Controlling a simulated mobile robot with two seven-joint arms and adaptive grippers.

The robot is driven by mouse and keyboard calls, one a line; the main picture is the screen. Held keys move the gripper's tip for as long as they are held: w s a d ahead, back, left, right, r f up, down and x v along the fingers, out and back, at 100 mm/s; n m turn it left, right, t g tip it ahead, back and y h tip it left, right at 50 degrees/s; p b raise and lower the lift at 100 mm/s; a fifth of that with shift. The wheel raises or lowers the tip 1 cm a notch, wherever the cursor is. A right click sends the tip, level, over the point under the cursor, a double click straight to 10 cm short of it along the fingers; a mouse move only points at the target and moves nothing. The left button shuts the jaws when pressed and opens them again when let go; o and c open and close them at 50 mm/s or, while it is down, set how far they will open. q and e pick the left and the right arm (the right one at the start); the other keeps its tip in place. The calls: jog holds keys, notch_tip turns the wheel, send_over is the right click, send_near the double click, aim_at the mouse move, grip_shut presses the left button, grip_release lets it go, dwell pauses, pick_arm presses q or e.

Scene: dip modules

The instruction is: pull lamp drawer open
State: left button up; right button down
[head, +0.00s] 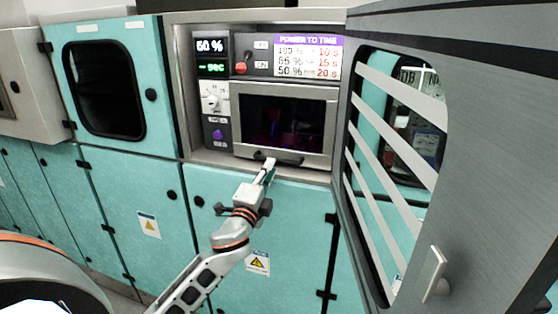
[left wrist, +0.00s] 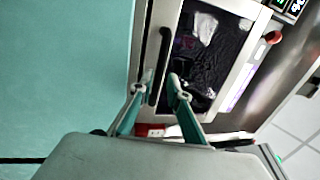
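The lamp drawer (head: 284,121) has a dark window in a grey metal frame and sits flush in the control cabinet in the head view. Its black bar handle (head: 284,160) runs along the lower edge. My left gripper (head: 268,166) is at the left part of this handle. In the left wrist view the handle (left wrist: 161,55) passes between the two open fingertips of my left gripper (left wrist: 160,80). A small gap shows on the right finger's side; whether the left finger touches the bar is unclear. My right gripper is not in view.
A large grey door (head: 479,170) with a slatted window stands open at the right, close beside the drawer. A control panel (head: 215,85) with displays and a dial is left of the drawer. Teal cabinets (head: 128,200) line the wall below and left.

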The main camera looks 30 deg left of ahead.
pick_arm(q)
jog(key=x, duration=0.5)
jog(key=shift+d, duration=0.15)
grip_shut()
